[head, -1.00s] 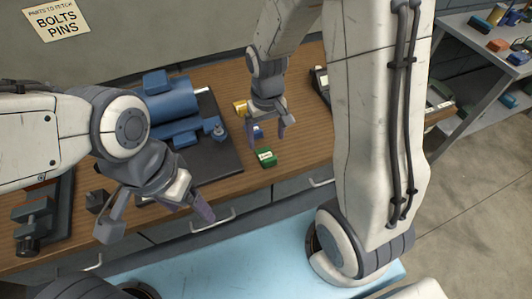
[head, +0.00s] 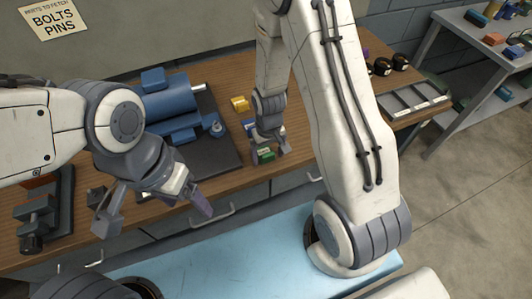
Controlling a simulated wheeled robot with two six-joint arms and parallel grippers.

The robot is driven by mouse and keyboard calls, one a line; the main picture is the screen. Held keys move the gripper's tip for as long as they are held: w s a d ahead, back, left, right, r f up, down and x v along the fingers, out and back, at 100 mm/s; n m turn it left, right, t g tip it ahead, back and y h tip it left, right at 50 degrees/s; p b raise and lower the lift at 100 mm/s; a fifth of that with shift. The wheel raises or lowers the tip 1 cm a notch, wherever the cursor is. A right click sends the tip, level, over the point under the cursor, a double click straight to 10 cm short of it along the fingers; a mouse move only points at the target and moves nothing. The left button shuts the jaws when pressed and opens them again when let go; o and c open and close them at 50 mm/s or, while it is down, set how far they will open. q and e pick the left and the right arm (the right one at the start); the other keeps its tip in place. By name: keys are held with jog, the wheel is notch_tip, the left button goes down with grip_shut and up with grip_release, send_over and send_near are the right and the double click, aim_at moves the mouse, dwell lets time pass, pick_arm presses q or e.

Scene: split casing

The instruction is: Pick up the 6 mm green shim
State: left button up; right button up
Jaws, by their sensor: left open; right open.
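The green shim (head: 266,154), a small green block with a pale label on top, lies on the wooden bench near its front edge. My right gripper (head: 270,152) is open and pointing down, with its fingers at the shim, one on each side in this view. I cannot tell whether they touch it. The fingers hide part of the shim. My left gripper (head: 152,222) is open and empty, in front of the bench's front edge.
A blue cylindrical casing (head: 172,105) sits on a dark plate (head: 215,158) to the left. A yellow block (head: 240,104) and a blue block (head: 248,124) lie behind my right gripper. A grey divided tray (head: 412,98) and black round items (head: 383,66) are at the right.

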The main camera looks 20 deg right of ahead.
jog(key=c, duration=1.3)
jog(key=shift+r, duration=0.15)
